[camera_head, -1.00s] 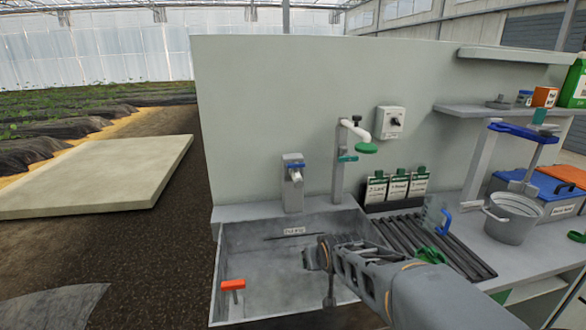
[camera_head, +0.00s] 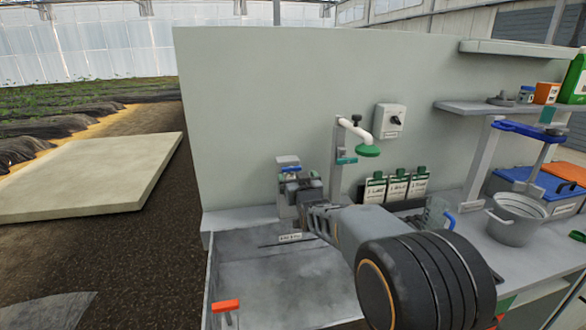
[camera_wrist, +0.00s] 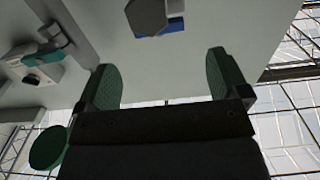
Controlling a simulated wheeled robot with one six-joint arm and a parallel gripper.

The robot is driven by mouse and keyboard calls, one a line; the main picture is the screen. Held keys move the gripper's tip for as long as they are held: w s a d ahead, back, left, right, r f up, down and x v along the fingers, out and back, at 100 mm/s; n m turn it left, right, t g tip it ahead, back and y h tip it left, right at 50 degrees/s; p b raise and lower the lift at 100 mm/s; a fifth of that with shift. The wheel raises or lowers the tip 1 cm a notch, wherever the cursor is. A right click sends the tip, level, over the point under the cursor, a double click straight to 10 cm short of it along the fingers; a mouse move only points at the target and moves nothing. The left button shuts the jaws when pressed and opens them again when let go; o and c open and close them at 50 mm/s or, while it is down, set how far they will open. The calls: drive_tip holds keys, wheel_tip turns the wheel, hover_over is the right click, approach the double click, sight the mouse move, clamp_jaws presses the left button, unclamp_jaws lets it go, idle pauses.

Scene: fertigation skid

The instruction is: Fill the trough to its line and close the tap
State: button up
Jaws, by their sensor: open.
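The grey trough (camera_head: 268,285) is below the back panel, its right part hidden by my arm. A small label (camera_head: 290,238) and a dark line show on its back wall; I cannot tell whether it holds water. The tap (camera_head: 287,163), with a blue lever on top, stands at its back edge, its body partly covered by my gripper (camera_head: 301,187). In the wrist view, my gripper (camera_wrist: 163,82) has its two green-padded fingers wide apart, with nothing between them. The grey tap end and its blue lever (camera_wrist: 174,26) show beyond the fingertips, apart from them.
An orange handle (camera_head: 226,306) stands at the trough's front left. The panel (camera_head: 260,100) stands close behind the tap.

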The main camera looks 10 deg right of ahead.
sight(292, 168)
drive_tip(key=w+p, duration=0.1)
drive_tip(key=w, duration=0.5)
drive_tip(key=shift+w, duration=0.35)
drive_tip(key=shift+c, duration=0.2)
drive_tip(key=c, duration=0.9)
